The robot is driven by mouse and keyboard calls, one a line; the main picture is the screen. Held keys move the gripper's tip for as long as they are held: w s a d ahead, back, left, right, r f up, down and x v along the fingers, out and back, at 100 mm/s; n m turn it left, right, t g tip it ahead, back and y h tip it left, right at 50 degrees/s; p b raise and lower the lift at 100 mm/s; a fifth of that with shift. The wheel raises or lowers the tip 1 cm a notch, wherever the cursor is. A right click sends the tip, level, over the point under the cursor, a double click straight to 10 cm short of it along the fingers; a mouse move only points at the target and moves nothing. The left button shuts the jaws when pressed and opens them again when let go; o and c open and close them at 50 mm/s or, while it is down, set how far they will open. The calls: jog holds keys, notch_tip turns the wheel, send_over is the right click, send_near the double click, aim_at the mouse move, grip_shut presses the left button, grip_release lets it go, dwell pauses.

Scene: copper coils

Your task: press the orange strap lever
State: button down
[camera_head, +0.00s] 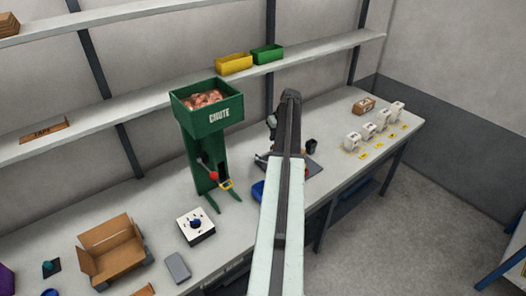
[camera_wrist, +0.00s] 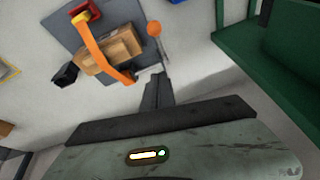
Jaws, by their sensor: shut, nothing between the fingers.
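In the wrist view, an orange ball-tipped lever (camera_wrist: 154,29) stands at the edge of a grey plate (camera_wrist: 68,36), its thin stem running toward my fingers. An orange strap band (camera_wrist: 98,46) arches over a cardboard box (camera_wrist: 113,48) on that plate, with a red and yellow part at its end. My gripper (camera_wrist: 153,82) is shut and empty, its dark fingertips close to the foot of the lever's stem; I cannot tell whether they touch. In the head view my arm covers most of this station, and only part of the grey plate (camera_head: 313,164) shows.
A green chute (camera_head: 207,113) with copper coils and a red-knobbed lever (camera_head: 213,175) stands left of my arm. A black cup (camera_head: 311,145) is near the plate. Several white labelled items (camera_head: 368,130) line the right bench. An open carton (camera_head: 112,248) is at the left.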

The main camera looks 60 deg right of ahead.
jog(key=f+b, duration=0.4)
jog(key=a+f+b, duration=0.1)
jog(key=f+b, duration=0.2)
jog(key=b, duration=0.1)
jog(key=f+b, duration=0.3)
jog(key=f, duration=0.1)
jog(key=shift+w+a+f+b, duration=0.2)
jog(key=shift+f+b, duration=0.1)
jog(key=shift+b, duration=0.1)
jog(key=shift+d, duration=0.1)
